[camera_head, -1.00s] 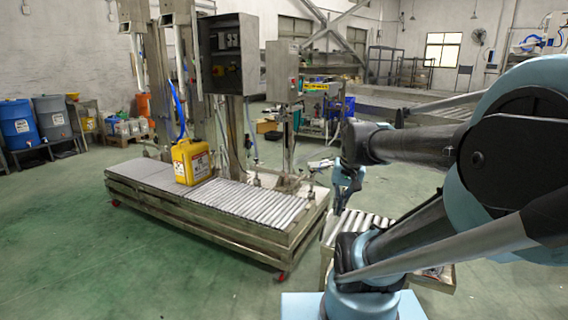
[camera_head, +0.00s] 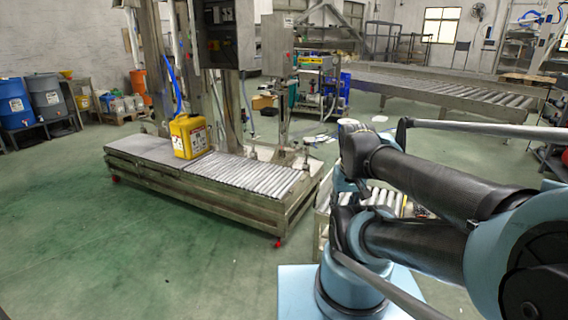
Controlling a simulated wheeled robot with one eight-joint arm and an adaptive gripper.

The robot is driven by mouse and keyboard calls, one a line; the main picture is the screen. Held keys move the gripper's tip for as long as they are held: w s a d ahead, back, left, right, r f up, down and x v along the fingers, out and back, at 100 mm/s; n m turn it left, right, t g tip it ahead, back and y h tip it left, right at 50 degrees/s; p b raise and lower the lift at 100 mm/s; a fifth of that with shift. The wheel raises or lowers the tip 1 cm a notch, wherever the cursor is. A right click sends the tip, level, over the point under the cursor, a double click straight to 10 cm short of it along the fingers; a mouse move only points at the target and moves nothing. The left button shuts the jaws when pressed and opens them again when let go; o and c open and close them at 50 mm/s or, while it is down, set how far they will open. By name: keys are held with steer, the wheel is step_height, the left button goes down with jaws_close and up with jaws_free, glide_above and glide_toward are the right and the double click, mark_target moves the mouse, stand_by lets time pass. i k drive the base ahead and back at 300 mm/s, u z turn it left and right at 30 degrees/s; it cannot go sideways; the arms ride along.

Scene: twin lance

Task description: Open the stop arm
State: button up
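The filling station's roller conveyor (camera_head: 255,176) stands left of my arm, with a yellow canister (camera_head: 189,137) upright on its left part. I cannot make out the stop arm for certain; small metal fittings stand along the far side of the rollers, too small to tell apart. My gripper end (camera_head: 343,186) is right of the conveyor's right end, apart from it as far as I can see. My own arm links cover much of it, and its fingers cannot be told apart. I see nothing held in it.
A grey control box (camera_head: 226,35) and metal columns rise behind the conveyor. A short roller section (camera_head: 386,199) lies partly behind my arm. A long roller conveyor (camera_head: 440,87) runs at the back right. Blue and grey barrels stand at left. The green floor in front is clear.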

mark_target(296, 150)
steer(key=u, duration=0.05)
steer(key=k, duration=0.2)
steer(key=z, duration=0.4)
steer(key=i, duration=1.5)
steer(key=u, duration=0.05)
